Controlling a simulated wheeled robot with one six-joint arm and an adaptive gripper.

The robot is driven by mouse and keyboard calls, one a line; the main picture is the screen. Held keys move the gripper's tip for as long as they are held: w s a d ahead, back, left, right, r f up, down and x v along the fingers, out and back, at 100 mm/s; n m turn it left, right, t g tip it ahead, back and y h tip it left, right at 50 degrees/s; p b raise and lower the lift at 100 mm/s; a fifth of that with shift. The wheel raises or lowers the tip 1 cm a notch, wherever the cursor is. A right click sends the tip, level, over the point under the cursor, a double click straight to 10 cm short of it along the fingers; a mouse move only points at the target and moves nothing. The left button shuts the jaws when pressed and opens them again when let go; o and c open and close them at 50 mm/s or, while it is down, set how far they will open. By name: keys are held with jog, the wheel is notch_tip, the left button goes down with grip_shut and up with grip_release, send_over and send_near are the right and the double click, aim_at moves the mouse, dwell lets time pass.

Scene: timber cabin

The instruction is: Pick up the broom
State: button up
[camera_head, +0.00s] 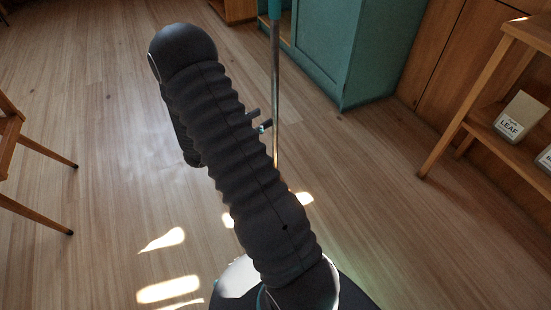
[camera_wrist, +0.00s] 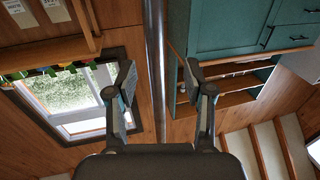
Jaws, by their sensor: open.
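The broom shows as a slim grey metal pole (camera_head: 275,75) with a teal section at the top edge in the head view. It stands close to upright, and its lower end is hidden behind my arm. My gripper (camera_head: 260,121) shows only in part there, beside the pole on its left. In the wrist view my gripper (camera_wrist: 160,82) is open, one finger on each side of the pole (camera_wrist: 156,60). The pole runs down the picture between the fingers, and no finger visibly touches it. I cannot tell how deep between them it lies. The broom's head is not in view.
A teal cabinet (camera_head: 345,45) stands behind the pole. A wooden shelf (camera_head: 462,118) with a box labelled LEAF (camera_head: 520,117) is at the right. Wooden furniture legs (camera_head: 45,152) stand at the left edge. The plank floor (camera_head: 100,130) between is clear.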

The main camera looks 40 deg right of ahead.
aim_at(275, 115)
jog(key=d, duration=0.3)
jog(key=d+f, duration=0.1)
jog(key=d, duration=0.1)
jog(key=shift+s+d, duration=0.3)
grip_shut()
jog(key=shift+r, duration=0.1)
